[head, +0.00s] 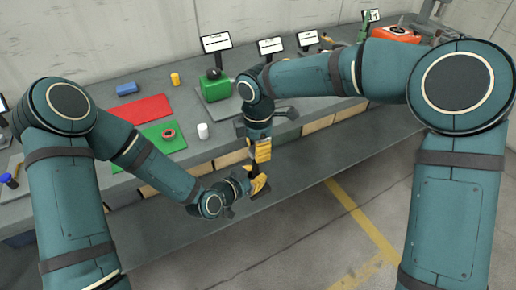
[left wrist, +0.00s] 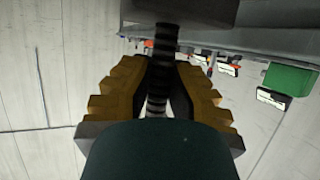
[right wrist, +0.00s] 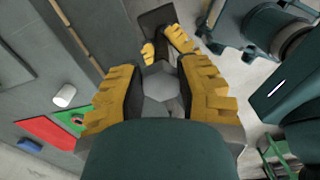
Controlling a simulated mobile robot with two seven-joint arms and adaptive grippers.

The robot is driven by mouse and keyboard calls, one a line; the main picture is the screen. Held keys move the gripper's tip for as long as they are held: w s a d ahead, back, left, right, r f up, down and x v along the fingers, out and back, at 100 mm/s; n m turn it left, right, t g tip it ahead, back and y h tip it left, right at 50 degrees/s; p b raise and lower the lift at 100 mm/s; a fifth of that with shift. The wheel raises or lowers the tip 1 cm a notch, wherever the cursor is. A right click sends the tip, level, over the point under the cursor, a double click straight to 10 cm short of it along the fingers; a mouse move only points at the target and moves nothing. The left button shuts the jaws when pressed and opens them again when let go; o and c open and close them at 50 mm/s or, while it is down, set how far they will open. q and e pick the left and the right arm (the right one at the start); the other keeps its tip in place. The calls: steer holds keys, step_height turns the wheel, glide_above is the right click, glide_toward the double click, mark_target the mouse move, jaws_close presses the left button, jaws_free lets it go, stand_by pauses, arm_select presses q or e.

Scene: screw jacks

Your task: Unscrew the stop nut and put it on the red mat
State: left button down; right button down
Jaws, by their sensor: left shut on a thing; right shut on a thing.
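My left gripper (head: 260,185) is shut on a black threaded rod, which runs between its yellow jaws in the left wrist view (left wrist: 162,70). A dark block (left wrist: 195,10) sits at one end of the rod. My right gripper (head: 260,152) is just above the left one, in front of the bench. It is shut on a grey hexagonal part that looks like the stop nut (right wrist: 160,85), seen end-on. Its threads are hidden. The red mat (head: 140,108) lies bare on the bench at left; it also shows in the right wrist view (right wrist: 47,131).
Small screens line the bench's back.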

steer(key=n, duration=0.5)
steer(key=shift+w+a+n, duration=0.1)
steer(key=shift+w+n, duration=0.05)
steer(key=shift+n, duration=0.25)
steer(key=n, duration=0.5)
steer(key=shift+a, duration=0.2)
steer(key=shift+r, duration=0.2)
steer(key=shift+r, duration=0.9)
